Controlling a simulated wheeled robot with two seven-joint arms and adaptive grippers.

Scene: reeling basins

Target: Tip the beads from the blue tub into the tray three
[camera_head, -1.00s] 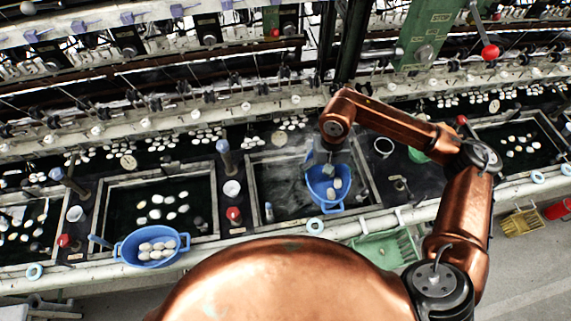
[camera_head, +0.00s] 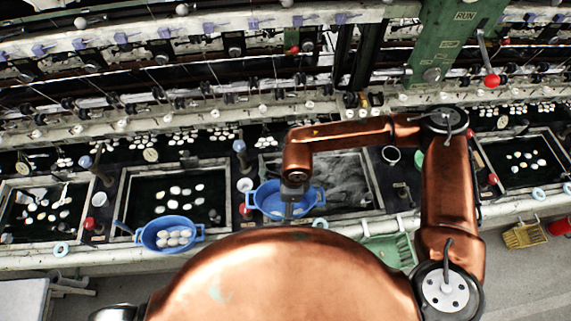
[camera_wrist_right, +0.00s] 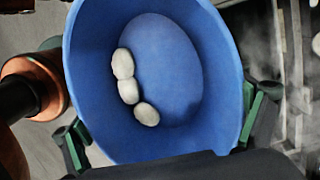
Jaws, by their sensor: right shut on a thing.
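My right gripper (camera_head: 291,205) is shut on a blue tub (camera_head: 264,200) and holds it over the front left part of the steaming middle basin (camera_head: 372,185). In the right wrist view the tub (camera_wrist_right: 175,75) fills the picture between the green fingers (camera_wrist_right: 165,125). Three white oval beads (camera_wrist_right: 128,90) lie against one side inside it. In the head view my arm hides part of the tub. No white beads show clearly in the visible part of the steaming basin. I cannot tell which basin is tray three. My left gripper is not in view.
A second blue tub (camera_head: 146,238) holding several white beads stands on the front ledge. Dark basins with white beads stand at left (camera_head: 128,190) and right (camera_head: 562,165). A green tray (camera_head: 385,248) hangs in front. Machine rails with spindles run behind.

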